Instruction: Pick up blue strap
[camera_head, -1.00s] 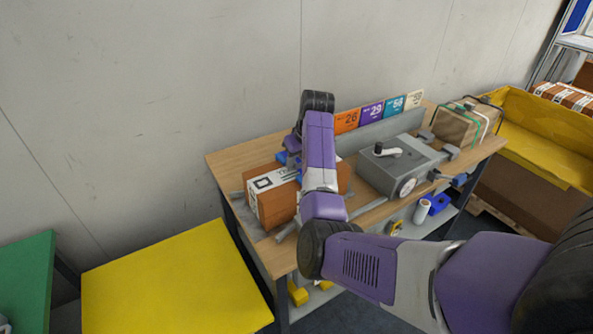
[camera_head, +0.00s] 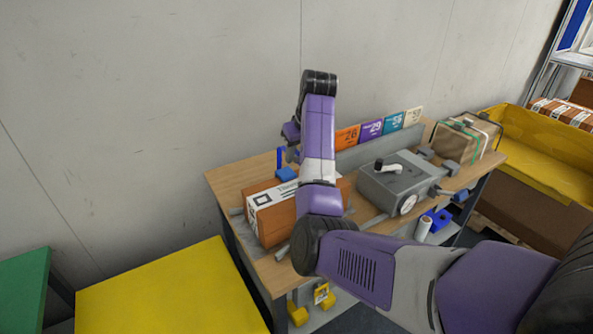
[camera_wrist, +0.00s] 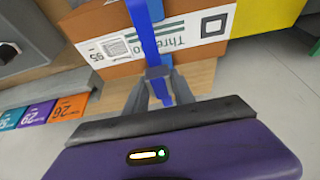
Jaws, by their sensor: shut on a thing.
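The blue strap (camera_wrist: 148,35) runs as a flat band from the top edge of the wrist view down between my fingers. My gripper (camera_wrist: 158,76) is shut on it, and a short length of strap shows past the fingers. In the head view, blue parts of the strap (camera_head: 280,157) show beside my gripper (camera_head: 293,153), just behind the brown box (camera_head: 272,222). The box, with a white printed label, lies on the wooden table (camera_head: 228,180). My arm hides part of the box and strap.
A grey machine (camera_head: 395,182) with a handle stands right of the box. Numbered cards (camera_head: 372,129) line the back of the table. A strapped parcel (camera_head: 462,140) sits at the right end. A yellow surface (camera_head: 170,295) is at front left.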

